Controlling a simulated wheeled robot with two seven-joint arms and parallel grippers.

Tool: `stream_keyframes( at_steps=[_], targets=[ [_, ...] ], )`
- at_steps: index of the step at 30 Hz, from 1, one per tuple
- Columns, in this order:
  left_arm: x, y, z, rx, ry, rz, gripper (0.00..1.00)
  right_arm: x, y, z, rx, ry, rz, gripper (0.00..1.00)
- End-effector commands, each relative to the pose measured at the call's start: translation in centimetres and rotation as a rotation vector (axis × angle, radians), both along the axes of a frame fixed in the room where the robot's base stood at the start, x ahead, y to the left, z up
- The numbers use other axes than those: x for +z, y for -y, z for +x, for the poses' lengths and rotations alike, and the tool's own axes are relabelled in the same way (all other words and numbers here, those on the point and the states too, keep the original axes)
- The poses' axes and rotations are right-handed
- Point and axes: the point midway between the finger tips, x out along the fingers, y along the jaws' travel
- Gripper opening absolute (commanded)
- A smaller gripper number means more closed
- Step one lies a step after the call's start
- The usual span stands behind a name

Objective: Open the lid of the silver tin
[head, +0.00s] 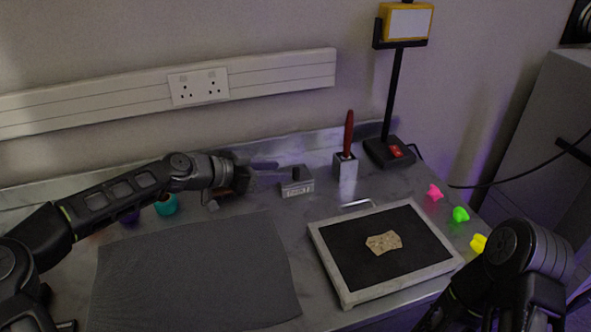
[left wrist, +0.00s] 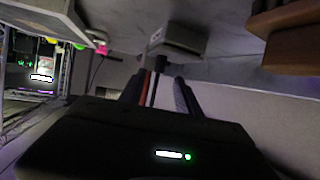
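The silver tin (head: 297,189) is a small box with a label on its front and a dark knob (head: 296,173) on top. It stands near the back of the bench, and its lid looks closed. In the left wrist view the tin (left wrist: 183,38) is upper centre, just beyond the fingertips, with its knob (left wrist: 157,37) towards me. My left gripper (head: 277,173) is level with the tin and just left of it. Its two fingers are apart, with nothing clearly held. My right arm comes in at the lower right; its gripper is not visible.
A red-handled brush (head: 348,135) stands in a metal block (head: 345,167) right of the tin. Behind is a lamp stand (head: 394,95). A framed black tray (head: 329,263) holds a tan fragment (head: 383,242). A grey mat (head: 195,275) covers the left front. Bright small pieces (head: 460,214) lie right.

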Motion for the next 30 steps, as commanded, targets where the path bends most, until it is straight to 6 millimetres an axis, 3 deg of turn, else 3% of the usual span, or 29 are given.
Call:
stream_keyframes(
  at_steps=[12, 24, 30],
  targets=[
    [-2.1, 4.5, 3.3, -0.002, -0.001, 0.0, 0.39, 1.6, 0.0, 0.0, 0.0, -0.001, 0.0, 0.36],
    [-2.6, 5.1, 3.9, 0.0, 0.0, 0.001, 0.39, 1.7, 0.0, 0.0, 0.0, -0.001, 0.0, 0.36],
    [-2.6, 5.1, 3.9, 0.0, 0.0, 0.001, 0.23, 1.7, 0.0, 0.0, 0.0, -0.001, 0.0, 0.36]
  ],
)
